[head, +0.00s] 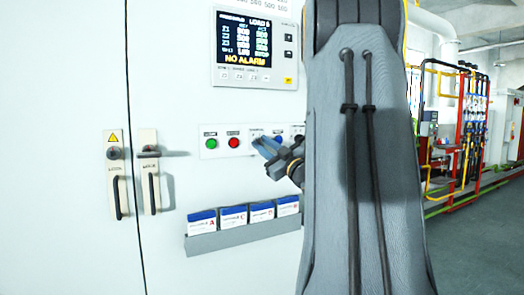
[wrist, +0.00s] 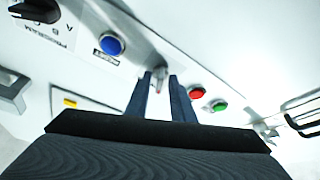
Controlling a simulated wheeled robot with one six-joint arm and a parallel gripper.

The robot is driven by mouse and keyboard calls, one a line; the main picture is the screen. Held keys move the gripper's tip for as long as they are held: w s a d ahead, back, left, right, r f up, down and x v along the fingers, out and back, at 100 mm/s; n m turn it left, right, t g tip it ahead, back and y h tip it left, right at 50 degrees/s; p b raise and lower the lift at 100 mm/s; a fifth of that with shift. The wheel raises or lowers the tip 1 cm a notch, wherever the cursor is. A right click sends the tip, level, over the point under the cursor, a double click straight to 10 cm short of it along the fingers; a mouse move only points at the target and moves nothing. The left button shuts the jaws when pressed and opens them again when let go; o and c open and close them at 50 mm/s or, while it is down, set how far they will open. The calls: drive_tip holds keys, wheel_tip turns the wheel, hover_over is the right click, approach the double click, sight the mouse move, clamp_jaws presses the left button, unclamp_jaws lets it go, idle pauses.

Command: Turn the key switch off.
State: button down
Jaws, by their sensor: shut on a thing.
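The key switch (wrist: 160,73) shows in the wrist view as a small grey piece on the white button panel, between the blue button and the red button. My gripper (wrist: 160,80) has its two blue-grey fingers on either side of it, shut on its key. In the head view my gripper (head: 262,145) reaches the panel (head: 220,148) from the right, and its fingers cover the key switch there. I cannot read which position the key points to.
A green button (head: 211,143) and a red button (head: 233,142) sit left of my gripper; a blue button (wrist: 111,44) is on its other side. A card rack (head: 240,240) is below, a display (head: 244,40) above. Door handles (head: 151,185) stick out at left.

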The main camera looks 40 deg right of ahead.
drive_tip(key=shift+n+y, duration=0.4)
drive_tip(key=shift+n, duration=0.2)
drive_tip(key=c, duration=1.9)
unclamp_jaws()
drive_tip(key=shift+o, duration=0.2)
drive_tip(key=b+v, duration=0.1)
drive_tip(key=v, duration=0.6)
drive_tip(key=shift+s+b, duration=0.35)
drive_tip(key=shift+s, duration=0.05)
drive_tip(key=shift+f, duration=0.1)
